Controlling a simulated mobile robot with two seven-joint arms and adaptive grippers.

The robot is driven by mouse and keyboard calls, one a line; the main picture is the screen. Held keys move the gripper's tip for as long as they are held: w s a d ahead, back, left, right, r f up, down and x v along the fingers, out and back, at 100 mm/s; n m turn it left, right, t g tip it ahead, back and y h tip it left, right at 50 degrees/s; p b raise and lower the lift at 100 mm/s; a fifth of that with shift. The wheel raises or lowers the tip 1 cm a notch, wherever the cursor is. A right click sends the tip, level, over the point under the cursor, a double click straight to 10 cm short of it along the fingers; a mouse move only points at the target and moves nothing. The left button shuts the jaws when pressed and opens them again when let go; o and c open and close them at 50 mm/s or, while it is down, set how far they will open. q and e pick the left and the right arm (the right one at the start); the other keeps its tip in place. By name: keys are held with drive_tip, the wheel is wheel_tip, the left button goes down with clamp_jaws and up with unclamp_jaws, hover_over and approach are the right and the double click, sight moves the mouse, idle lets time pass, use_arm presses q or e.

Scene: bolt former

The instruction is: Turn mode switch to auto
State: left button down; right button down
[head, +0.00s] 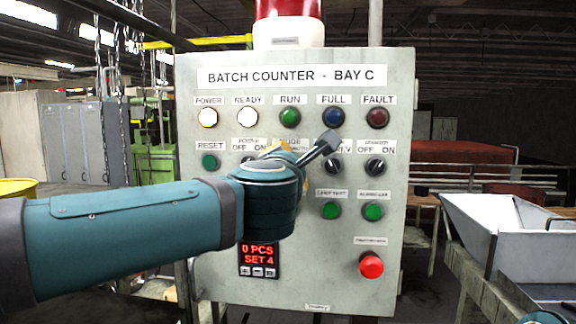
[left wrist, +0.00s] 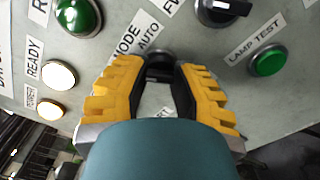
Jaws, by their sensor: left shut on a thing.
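The batch counter panel (head: 300,260) is a grey box facing me. The mode switch (left wrist: 160,57) is a black round knob under the MODE label; in the left wrist view it sits between the yellow finger tips, mostly covered. My left gripper (left wrist: 161,68) is shut on it. In the head view my left arm reaches across the panel, and the left gripper (head: 284,148) and wrist hide the switch and part of its label (head: 289,141). I cannot tell which position the knob points to. My right gripper is not in view.
A neighbouring black selector (head: 333,166) is right of the gripper, with another selector (head: 375,166) beyond. The green lamp test button (head: 331,211) is below, and a red mushroom button (head: 371,265) lower right. A display (head: 259,254) reads 0 PCS, SET 4. A metal hopper (head: 510,225) stands right.

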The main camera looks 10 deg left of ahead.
use_arm(q)
drive_tip(key=shift+a+r+m+p, duration=0.1)
drive_tip(key=shift+m+p, duration=4.95)
drive_tip(key=shift+m, duration=0.75)
drive_tip(key=c, duration=0.7)
unclamp_jaws()
drive_tip(key=s, duration=1.2)
drive_tip(key=shift+a, duration=0.2)
